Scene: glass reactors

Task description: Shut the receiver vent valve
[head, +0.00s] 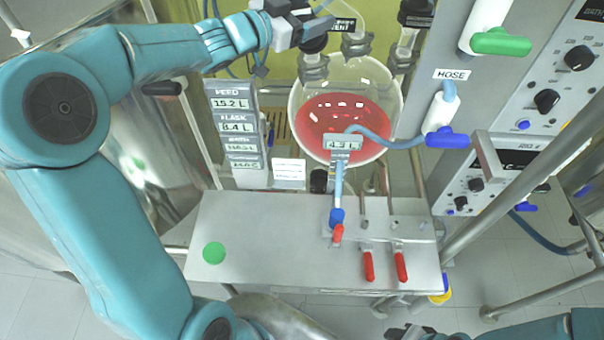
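A label ending in "ENT" (343,24) stands at the top, above a round glass flask (392,92) with red liquid in it. A dark knob-like fitting (314,44) sits left of the label, on the flask's left neck. My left gripper (307,24) is at this fitting, its fingers close to or touching it. I cannot tell whether they are closed on it, and the vent valve's handle is not clearly visible. Only a dark bit of what looks like my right gripper (412,332) shows at the bottom edge, its fingers not readable.
A metal shelf (275,245) below the flask carries several red-handled valves (368,266) and a green dot (214,252). A readout column (243,172) stands left. A panel with a green handle (501,42) and a blue handle (447,138) stands right.

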